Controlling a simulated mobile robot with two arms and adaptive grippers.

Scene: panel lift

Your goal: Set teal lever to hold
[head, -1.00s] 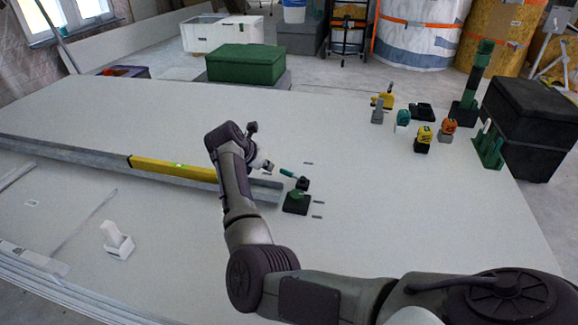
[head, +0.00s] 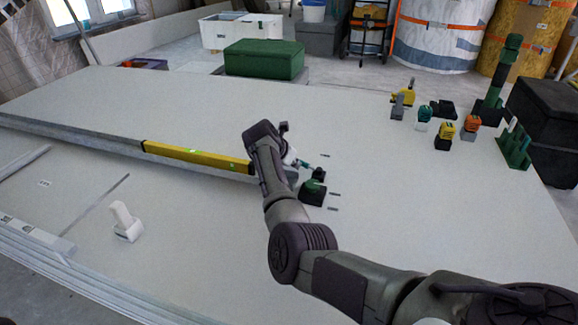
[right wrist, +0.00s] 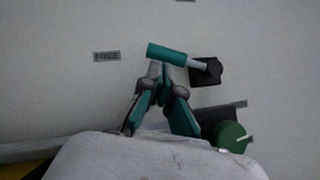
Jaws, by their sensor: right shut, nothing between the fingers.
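The teal lever (head: 306,164) has a teal grip on a light rod, joined to a dark pivot block (right wrist: 206,71). In the right wrist view its teal grip (right wrist: 167,54) points left and slightly up from the block, towards the side with the label FREE (right wrist: 107,57). My right gripper (right wrist: 161,80) is shut and empty. Its fingertips are right beside the teal grip; whether they touch it I cannot tell. In the head view the right gripper (head: 290,159) is partly hidden by its own wrist. My left gripper is not in view.
A green knob on a dark base (head: 312,192) stands close to the lever. A yellow spirit level (head: 197,156) lies left of my arm. Several small coloured items, including a yellow one (head: 445,130), stand at the back right. Small labels cut off or unreadable lie near the lever.

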